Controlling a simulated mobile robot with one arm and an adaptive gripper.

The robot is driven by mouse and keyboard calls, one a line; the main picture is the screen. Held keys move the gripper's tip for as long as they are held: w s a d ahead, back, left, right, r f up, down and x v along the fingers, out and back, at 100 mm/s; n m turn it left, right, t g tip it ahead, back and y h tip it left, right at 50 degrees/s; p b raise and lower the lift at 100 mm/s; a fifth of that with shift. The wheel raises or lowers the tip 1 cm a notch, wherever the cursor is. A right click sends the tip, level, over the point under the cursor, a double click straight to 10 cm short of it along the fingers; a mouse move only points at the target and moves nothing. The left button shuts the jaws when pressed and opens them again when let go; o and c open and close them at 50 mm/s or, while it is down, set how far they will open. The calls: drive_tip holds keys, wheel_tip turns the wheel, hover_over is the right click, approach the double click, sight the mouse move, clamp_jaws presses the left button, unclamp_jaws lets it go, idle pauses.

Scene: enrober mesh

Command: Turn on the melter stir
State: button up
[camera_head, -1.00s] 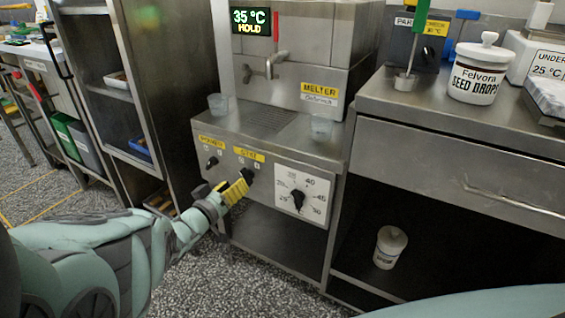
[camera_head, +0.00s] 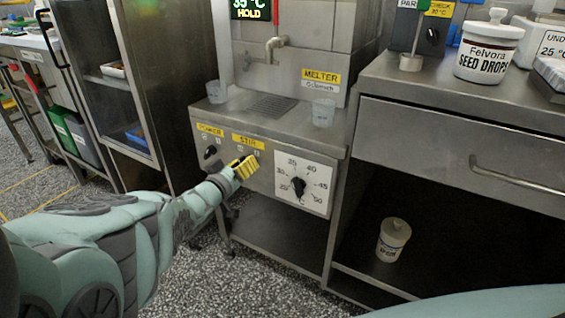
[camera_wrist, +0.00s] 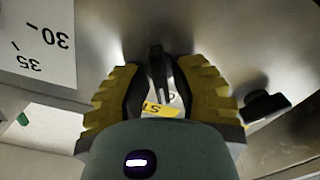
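The melter (camera_head: 288,118) is a steel cabinet with a front panel of controls. The yellow STIR label (camera_head: 248,142) sits above the stir knob, which my gripper (camera_head: 247,165) mostly hides in the head view. In the wrist view the dark stir knob (camera_wrist: 157,76) stands between the two yellow fingers of my gripper (camera_wrist: 160,66). The fingers are apart, with a narrow gap seen on each side of the knob. The yellow label (camera_wrist: 160,110) shows partly behind my gripper in that view.
The power knob (camera_head: 210,152) is left of the stir knob; it also shows in the wrist view (camera_wrist: 266,105). The temperature dial (camera_head: 298,187) is to the right. Two clear cups (camera_head: 216,92) (camera_head: 323,112) stand on the ledge above. Floor in front is open.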

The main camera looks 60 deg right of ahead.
clamp_jaws()
drive_tip(key=shift+a, duration=0.1)
drive_tip(key=shift+m, duration=0.4)
drive_tip(key=m, duration=0.2)
drive_tip(key=shift+m, duration=0.4)
drive_tip(key=m, duration=0.2)
drive_tip(key=shift+m, duration=0.4)
drive_tip(key=m, duration=0.5)
drive_tip(key=shift+s, duration=0.15)
drive_tip(key=shift+m, duration=0.4)
